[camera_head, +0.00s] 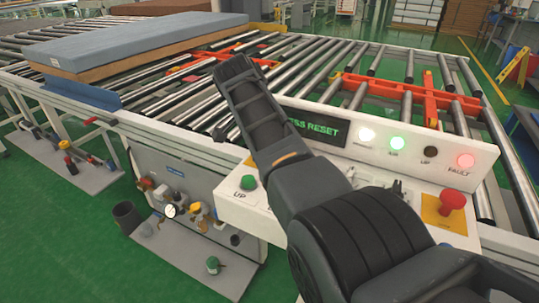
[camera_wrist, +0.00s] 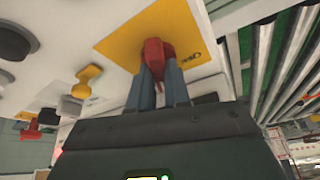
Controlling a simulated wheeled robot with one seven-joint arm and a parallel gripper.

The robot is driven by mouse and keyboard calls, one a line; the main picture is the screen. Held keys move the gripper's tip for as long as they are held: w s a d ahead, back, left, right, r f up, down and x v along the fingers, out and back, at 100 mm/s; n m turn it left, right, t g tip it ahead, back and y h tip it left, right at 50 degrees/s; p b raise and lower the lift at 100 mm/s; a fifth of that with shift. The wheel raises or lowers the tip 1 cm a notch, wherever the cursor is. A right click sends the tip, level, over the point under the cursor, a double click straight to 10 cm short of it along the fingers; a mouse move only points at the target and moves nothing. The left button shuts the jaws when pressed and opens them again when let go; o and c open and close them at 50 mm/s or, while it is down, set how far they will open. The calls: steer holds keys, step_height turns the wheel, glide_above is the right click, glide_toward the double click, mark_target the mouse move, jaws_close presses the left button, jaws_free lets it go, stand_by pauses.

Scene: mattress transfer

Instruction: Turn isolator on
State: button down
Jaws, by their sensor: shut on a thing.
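In the wrist view a red isolator handle (camera_wrist: 153,52) stands on a yellow plate (camera_wrist: 122,42) on a pale panel. My gripper (camera_wrist: 158,75) has its two fingers closed around the handle, which is partly hidden between them. The exact angle of the handle is hard to read. In the head view my arm crosses the control panel, and neither my gripper nor the held handle can be made out there.
A blue mattress (camera_head: 140,42) lies on the roller conveyor (camera_head: 320,65) behind.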

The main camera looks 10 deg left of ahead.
steer(key=m+b, duration=0.1)
steer(key=b, duration=0.1)
steer(key=f+m+g+b, duration=0.1)
steer(key=m+b, duration=0.1)
steer(key=b, duration=0.1)
steer(key=shift+a+m+h, duration=0.1)
steer(key=shift+m+h, duration=0.2)
steer(key=shift+h, duration=0.1)
steer(key=shift+r+m+g+b, duration=0.1)
steer(key=shift+m+g+b, duration=0.25)
steer(key=shift+b, duration=0.6)
steer(key=shift+m, duration=0.25)
steer(key=c, duration=1.1)
jaws_free()
steer(key=shift+r, duration=0.15)
steer(key=shift+w+r, duration=0.1)
steer(key=shift+r, duration=0.1)
steer(key=v, duration=0.7)
steer(key=shift+a+r+b, duration=0.2)
steer(key=shift+b, duration=0.1)
